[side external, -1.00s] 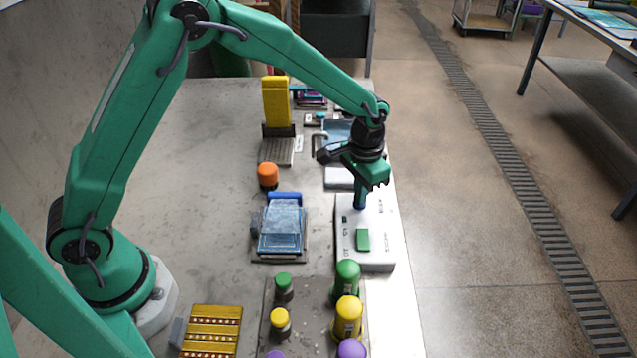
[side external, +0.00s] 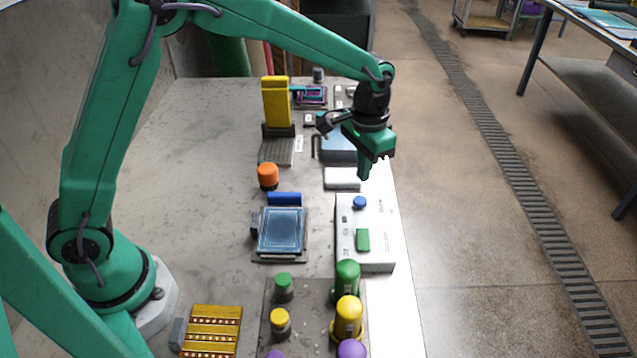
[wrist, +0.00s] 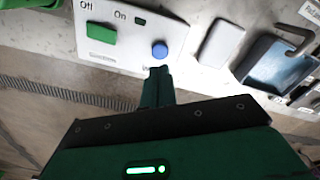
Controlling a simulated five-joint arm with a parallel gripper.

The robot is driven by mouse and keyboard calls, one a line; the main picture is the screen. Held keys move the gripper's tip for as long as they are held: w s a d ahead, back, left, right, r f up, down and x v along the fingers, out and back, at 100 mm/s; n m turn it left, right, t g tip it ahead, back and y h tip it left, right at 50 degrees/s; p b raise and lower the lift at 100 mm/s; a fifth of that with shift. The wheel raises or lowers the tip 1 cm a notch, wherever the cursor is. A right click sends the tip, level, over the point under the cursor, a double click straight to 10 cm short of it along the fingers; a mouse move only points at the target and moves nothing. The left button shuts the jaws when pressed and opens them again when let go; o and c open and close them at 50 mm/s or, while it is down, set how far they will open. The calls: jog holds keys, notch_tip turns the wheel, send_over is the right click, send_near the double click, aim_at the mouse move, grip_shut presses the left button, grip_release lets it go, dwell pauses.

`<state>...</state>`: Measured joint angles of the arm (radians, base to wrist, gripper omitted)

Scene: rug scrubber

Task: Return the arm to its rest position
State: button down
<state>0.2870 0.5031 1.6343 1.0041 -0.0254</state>
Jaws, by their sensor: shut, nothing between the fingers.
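My gripper (side external: 364,172) is shut and empty. It hangs in the air above the far end of a white switch box (side external: 385,262), clear of it. In the wrist view the closed fingertips (wrist: 159,72) show just below a round blue button (wrist: 160,50) in the picture. The blue button (side external: 359,202) and a green rocker switch (side external: 363,240) sit on top of the box. The green switch (wrist: 101,33) also shows in the wrist view, near the words "Off" and "On".
Green (side external: 347,279) and yellow (side external: 347,318) capped cylinders stand in front of the box. A blue-screened device (side external: 282,230), an orange knob (side external: 268,175) and a yellow upright block (side external: 275,102) are to the left. The grey table (side external: 205,180) is bare at left.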

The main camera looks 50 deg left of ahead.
dwell(0.3)
jog(key=s+a+r+n+t, duration=0.1)
jog(key=s+a+r+t, duration=0.2)
jog(key=s+a+r, duration=0.75)
jog(key=s+a+r+n+t, duration=0.1)
jog(key=s, duration=0.6)
jog(key=s+a+r+n+t, duration=0.1)
jog(key=s+a+r, duration=0.1)
jog(key=s, duration=0.5)
jog(key=shift+s+a+t, duration=0.15)
jog(key=shift+a+t, duration=0.05)
jog(key=shift+t, duration=0.1)
